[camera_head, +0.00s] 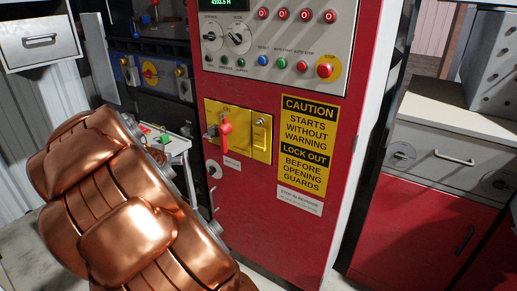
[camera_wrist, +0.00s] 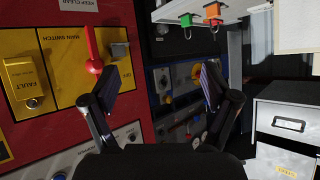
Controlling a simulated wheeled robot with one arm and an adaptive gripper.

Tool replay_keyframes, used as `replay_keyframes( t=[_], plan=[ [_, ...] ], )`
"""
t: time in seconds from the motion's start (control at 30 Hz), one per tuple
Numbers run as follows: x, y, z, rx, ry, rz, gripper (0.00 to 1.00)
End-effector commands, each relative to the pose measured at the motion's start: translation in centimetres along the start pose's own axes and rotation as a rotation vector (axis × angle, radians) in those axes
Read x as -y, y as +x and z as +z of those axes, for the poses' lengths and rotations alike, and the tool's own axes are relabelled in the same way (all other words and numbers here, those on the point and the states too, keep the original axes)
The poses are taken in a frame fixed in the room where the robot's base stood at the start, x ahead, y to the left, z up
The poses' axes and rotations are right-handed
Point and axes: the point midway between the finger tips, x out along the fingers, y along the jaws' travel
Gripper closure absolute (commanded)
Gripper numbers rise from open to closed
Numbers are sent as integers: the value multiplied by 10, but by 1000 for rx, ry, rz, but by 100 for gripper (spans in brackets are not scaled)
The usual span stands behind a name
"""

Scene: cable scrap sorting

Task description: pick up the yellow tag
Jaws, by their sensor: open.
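My gripper (camera_wrist: 158,92) is open and empty in the wrist view, its two dark fingers wide apart before the control panels. In the head view I cannot make out its fingers. No yellow tag can be told for certain. A small yellow patch with dark marks (camera_wrist: 287,170) lies on a pale surface at the lower right of the wrist view, well right of the fingers; I cannot tell whether it is a tag. A green padlock (camera_wrist: 186,20) and an orange padlock (camera_wrist: 213,11) hang from a pale ledge above the fingers.
A red cabinet (camera_head: 253,222) carries a yellow switch plate (camera_head: 262,147) with a red handle (camera_head: 226,133) and a caution sign (camera_head: 305,140). A blue panel (camera_head: 130,75) stands left of it. A drawer unit (camera_head: 440,145) is at the right. A small pale shelf (camera_head: 176,147) juts out left of the cabinet.

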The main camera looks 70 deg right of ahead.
Motion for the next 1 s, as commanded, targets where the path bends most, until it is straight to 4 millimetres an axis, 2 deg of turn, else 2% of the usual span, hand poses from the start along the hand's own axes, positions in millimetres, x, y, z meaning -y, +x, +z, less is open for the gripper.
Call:
replay_keyframes(
  t=[0.03, 0.13, 0.2, 0.3, 0.4, 0.5, 0.6, 1.0],
  plan=[
    [-30, 26, -3, -62, 25, 75, 14],
    [-89, 56, -22, -200, 61, 230, 14],
    [-131, 67, -33, -289, 78, 341, 14],
    [-183, 75, -39, -389, 90, 481, 14],
    [-221, 74, -43, -465, 92, 593, 14],
    [-245, 72, -43, -510, 90, 666, 14],
    [-258, 68, -45, -535, 88, 705, 14],
    [-276, 82, -55, -537, 88, 714, 14]
  ],
)
